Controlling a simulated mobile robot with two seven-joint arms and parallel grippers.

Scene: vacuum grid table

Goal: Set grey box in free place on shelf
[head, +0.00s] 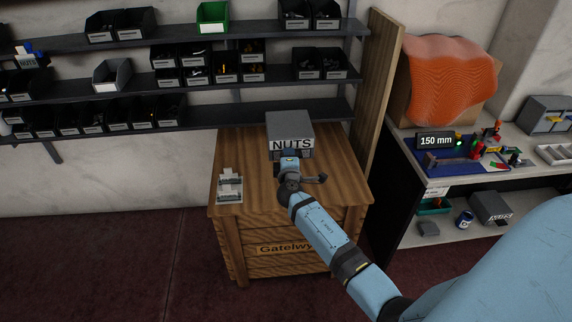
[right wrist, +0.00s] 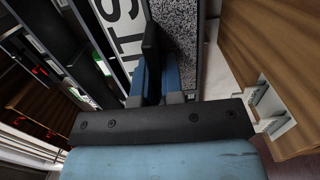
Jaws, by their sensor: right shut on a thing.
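The grey box (head: 290,122) with a white "NUTS" label is over the back of the wooden cabinet (head: 350,190); I cannot tell whether it touches the top. My right gripper (head: 290,154) is shut on its front. In the right wrist view the fingers (right wrist: 160,75) grip by the speckled grey side (right wrist: 181,35) and the large label letters show beside them. The wall shelf has dark boards, and its lowest board (head: 265,112) is bare right of its bins. My left gripper is not in view.
Black bins (head: 120,112) crowd the lowest board's left part. A green bin (head: 212,17) and an empty grey bin (head: 112,75) stand higher. A small grey-white object (head: 229,184) lies on the cabinet's left. A wooden panel (head: 381,85) bounds the shelf's right end.

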